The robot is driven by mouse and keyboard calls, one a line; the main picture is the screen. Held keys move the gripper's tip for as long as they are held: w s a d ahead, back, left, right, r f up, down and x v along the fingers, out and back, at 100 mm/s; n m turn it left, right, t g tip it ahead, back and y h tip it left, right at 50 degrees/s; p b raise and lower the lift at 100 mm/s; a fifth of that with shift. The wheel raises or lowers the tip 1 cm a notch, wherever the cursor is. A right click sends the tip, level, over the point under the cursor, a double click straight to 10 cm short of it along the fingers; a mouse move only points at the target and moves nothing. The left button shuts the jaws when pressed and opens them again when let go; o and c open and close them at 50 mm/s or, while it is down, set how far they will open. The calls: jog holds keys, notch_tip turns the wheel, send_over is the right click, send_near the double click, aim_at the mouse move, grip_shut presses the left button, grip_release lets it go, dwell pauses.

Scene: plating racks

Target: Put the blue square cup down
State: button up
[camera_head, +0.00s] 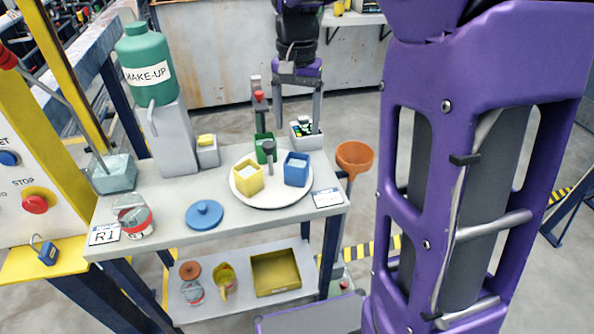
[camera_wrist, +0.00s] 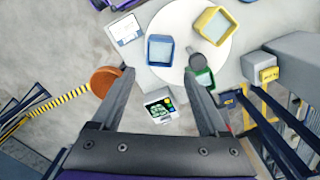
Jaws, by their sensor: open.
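The blue square cup (camera_head: 296,175) stands upright on the right part of a round white plate (camera_head: 268,203) on the bench's upper top. In the wrist view the blue cup (camera_wrist: 159,50) shows just beyond my fingertips, with a pale inside. My gripper (camera_head: 298,122) is open and empty, behind the cup and apart from it. Its two spread fingers (camera_wrist: 158,75) also show in the wrist view, with nothing between them.
A white box of small parts (camera_head: 298,144) sits by my fingers. An orange funnel (camera_head: 355,156) stands off the right edge; a blue lid (camera_head: 204,214) lies in front.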

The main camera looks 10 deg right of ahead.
aim_at(297, 168)
notch_tip(297, 168, down, 13)
jog(key=shift+s+a+r+b, duration=0.1)
jog(key=shift+b, duration=1.05)
grip_shut()
